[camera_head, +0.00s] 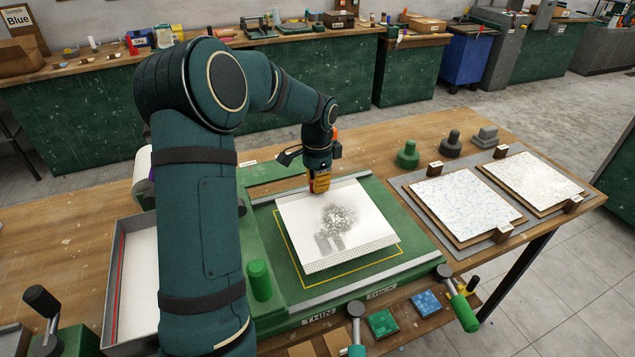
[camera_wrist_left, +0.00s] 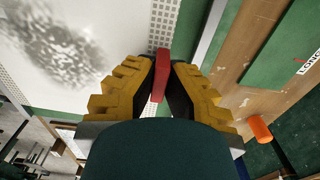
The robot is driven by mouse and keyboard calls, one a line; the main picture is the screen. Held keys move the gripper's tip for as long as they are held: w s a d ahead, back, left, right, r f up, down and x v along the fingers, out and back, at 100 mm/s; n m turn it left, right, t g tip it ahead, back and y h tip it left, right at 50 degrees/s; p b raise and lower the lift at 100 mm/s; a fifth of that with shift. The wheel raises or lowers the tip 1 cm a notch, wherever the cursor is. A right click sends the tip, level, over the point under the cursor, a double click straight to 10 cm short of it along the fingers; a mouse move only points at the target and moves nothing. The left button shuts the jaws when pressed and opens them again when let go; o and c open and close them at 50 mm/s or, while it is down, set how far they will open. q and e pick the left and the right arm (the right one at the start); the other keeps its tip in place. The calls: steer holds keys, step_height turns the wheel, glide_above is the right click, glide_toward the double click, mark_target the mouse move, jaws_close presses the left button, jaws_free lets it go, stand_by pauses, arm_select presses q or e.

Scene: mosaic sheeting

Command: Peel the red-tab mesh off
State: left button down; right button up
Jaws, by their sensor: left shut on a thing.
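A white sheet (camera_head: 300,215) with a grid-like mesh edge and a grey speckled patch lies over the green press bed (camera_head: 408,258), turned slightly against the yellow outline there. It also shows in the left wrist view (camera_wrist_left: 115,20). My left gripper (camera_head: 319,184) is at the sheet's far edge. In the left wrist view its yellow fingers (camera_wrist_left: 160,88) are closed on a red tab (camera_wrist_left: 161,68) at the mesh edge. The tab is hidden in the head view. I cannot tell whether the sheet's far edge is lifted. My right gripper is not in view.
Two speckled mosaic panels (camera_head: 463,203) lie on a grey mat at right. A green knob (camera_head: 408,155) and a dark knob (camera_head: 451,145) stand behind them. A green upright handle (camera_head: 259,280) stands left of the sheet. A grey tray (camera_head: 125,285) is at left.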

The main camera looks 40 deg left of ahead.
arm_select(q)
steer(key=shift+r+p, duration=1.8)
steer(key=shift+r, duration=0.55)
